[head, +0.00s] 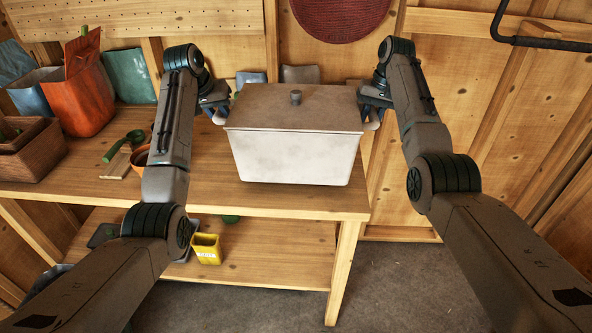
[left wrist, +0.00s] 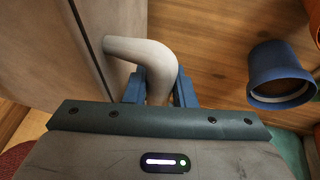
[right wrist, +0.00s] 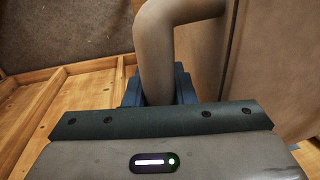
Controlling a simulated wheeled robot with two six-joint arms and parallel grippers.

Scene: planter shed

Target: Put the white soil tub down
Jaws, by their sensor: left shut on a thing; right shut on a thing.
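The white soil tub (head: 292,157) is upright at the right end of the wooden bench (head: 200,194), with its grey lid (head: 325,108) and dark knob on. I cannot tell whether its base touches the bench top or is slightly above it. My left gripper (head: 219,113) is shut on the tub's left handle, a pale bent bar also seen in the left wrist view (left wrist: 146,54). My right gripper (head: 373,116) is shut on the right handle, which shows in the right wrist view (right wrist: 155,55). The tub hides part of the bench behind it.
Left on the bench are an orange planter (head: 88,88), a brown wooden box (head: 33,150), a green-handled tool (head: 123,146) and terracotta pots. Small containers (head: 300,74) stand behind the tub. A yellow pot (head: 206,249) sits on the lower shelf. Wall stands close behind.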

